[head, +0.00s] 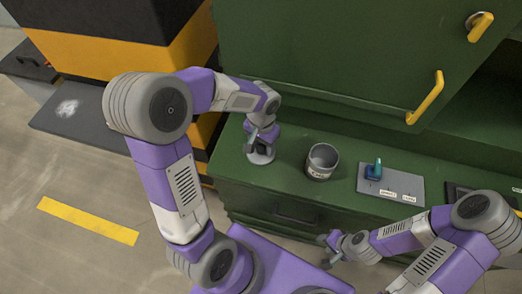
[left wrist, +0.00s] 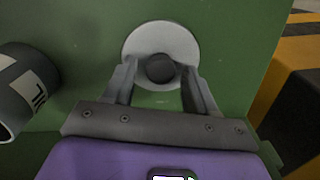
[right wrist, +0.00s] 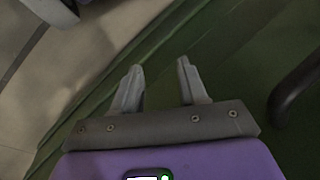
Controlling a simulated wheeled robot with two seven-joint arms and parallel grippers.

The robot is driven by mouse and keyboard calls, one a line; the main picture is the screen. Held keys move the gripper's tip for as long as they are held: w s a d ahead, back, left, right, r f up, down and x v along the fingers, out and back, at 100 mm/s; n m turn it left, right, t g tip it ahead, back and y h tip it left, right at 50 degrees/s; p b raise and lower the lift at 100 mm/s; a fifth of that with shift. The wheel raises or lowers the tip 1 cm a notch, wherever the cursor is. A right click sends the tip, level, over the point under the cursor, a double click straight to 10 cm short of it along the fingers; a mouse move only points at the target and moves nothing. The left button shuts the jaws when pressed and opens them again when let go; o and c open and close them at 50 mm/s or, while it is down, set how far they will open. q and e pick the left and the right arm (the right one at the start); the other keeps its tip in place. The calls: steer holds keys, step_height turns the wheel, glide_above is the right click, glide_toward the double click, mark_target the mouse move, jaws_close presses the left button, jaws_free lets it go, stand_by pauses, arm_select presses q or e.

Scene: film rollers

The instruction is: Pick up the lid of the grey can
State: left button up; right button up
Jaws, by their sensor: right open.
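The round grey lid (head: 261,157) lies flat on the green counter at its left end. In the left wrist view the lid (left wrist: 134,48) shows a dark round knob (left wrist: 160,68) at its centre. My left gripper (head: 262,136) is above the lid, and its open fingers (left wrist: 160,72) stand on either side of the knob with a gap on each side. The grey can (head: 318,172) stands upright and open-topped to the right of the lid; its labelled side (left wrist: 30,95) shows in the left wrist view. My right gripper (right wrist: 160,72) is open and empty, in front of the counter.
A grey plate (head: 405,184) with a small teal object (head: 374,171) and labels lies right of the can. Green cabinet doors with yellow handles (head: 425,98) rise behind the counter. A dark drawer handle (head: 296,219) is on the counter's front.

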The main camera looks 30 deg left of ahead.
arm_select(q)
jaws_close()
steer(key=shift+r, duration=0.1)
